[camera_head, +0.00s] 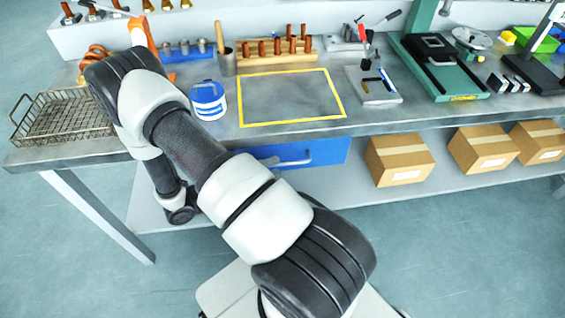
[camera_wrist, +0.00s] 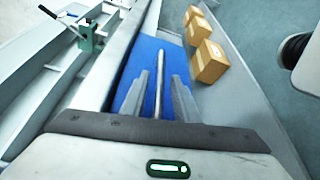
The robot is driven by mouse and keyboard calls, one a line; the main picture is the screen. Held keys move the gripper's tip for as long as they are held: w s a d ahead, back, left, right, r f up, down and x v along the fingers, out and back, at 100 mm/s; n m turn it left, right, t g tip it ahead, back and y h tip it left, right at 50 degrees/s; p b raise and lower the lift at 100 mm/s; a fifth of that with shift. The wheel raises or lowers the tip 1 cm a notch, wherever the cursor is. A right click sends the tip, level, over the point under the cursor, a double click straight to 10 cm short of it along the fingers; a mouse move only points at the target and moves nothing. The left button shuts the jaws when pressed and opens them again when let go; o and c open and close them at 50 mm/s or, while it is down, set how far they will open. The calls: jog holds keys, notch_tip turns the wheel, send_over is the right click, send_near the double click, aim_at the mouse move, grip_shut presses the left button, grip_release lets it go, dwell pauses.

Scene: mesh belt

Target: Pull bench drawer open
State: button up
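The blue bench drawer (camera_head: 325,151) sits under the bench top, with its front facing me and a grey bar handle (camera_head: 294,162). It looks flush under the bench edge. In the wrist view the drawer front (camera_wrist: 147,48) is ahead and the bar handle (camera_wrist: 160,75) points away from the camera. My gripper (camera_wrist: 159,88) is open, with one finger on each side of the bar. A gap shows on both sides; whether the fingertips reach past the bar is unclear.
Cardboard boxes (camera_head: 400,160) stand on the lower shelf right of the drawer. Floor in front is clear.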

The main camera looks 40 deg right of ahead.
aim_at(282, 164)
jog(key=shift+s+d+f, duration=0.1)
jog(key=shift+s+d, duration=0.1)
jog(key=shift+d, duration=0.9)
jog(key=shift+s+d+f, duration=0.1)
jog(key=shift+s+d, duration=0.1)
jog(key=shift+d, duration=0.9)
jog(key=shift+c, duration=0.3)
grip_shut()
